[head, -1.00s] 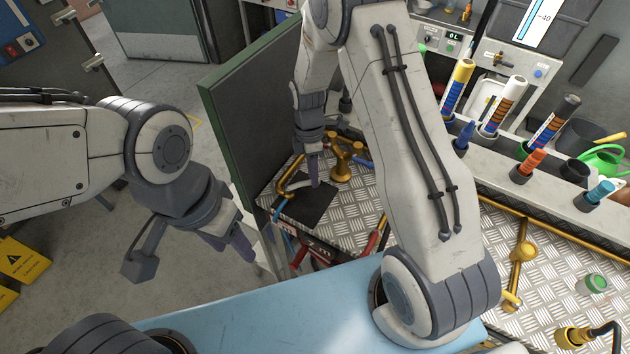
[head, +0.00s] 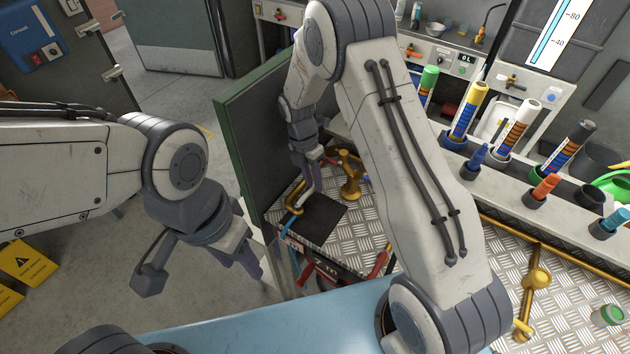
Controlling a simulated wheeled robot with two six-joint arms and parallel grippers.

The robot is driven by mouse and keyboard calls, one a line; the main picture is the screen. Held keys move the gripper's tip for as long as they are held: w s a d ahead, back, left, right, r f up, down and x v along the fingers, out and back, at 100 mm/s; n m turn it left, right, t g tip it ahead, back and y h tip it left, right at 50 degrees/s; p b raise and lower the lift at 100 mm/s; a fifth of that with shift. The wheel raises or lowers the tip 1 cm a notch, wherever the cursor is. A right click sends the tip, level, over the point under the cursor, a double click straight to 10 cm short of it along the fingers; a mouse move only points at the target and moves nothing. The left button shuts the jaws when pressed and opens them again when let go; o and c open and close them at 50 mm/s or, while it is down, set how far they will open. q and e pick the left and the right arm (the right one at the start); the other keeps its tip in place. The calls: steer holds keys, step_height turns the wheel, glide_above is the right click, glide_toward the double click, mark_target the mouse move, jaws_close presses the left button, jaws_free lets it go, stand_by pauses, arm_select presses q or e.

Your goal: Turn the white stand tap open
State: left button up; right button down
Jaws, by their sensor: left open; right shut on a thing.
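A brass stand tap (head: 350,178) stands upright on the chequered metal plate at the back of the bench, in the head view. I cannot make out any white part on it. My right gripper (head: 310,180) reaches down just to its left, beside a curved brass pipe (head: 292,203). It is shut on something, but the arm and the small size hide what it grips. My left gripper (head: 250,258) is open and empty, hanging at the left over the floor, well away from the tap.
A green-edged dark panel (head: 250,120) stands just left of the tap. A black mat (head: 318,220) lies in front of it. A blue surface (head: 270,325) is at the front. A rack with several colour-capped tubes (head: 465,110) stands at right. Yellow warning signs (head: 25,262) are at lower left.

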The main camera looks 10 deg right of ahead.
steer(key=shift+w, duration=0.1)
stand_by(0.3)
steer(key=c, duration=0.8)
jaws_free()
steer(key=shift+c, duration=0.2)
steer(key=shift+r, duration=0.1)
steer(key=shift+r+b, duration=0.35)
step_height(320, 180, up, 3)
steer(key=shift+f+b, duration=0.1)
steer(key=shift+b, duration=0.6)
steer(key=s+d+r+b, duration=0.3)
steer(key=s+d+r, duration=0.4)
steer(key=d, duration=0.1)
steer(key=shift+s+d+r, duration=0.15)
steer(key=shift+s+d, duration=0.2)
steer(key=shift+s, duration=0.05)
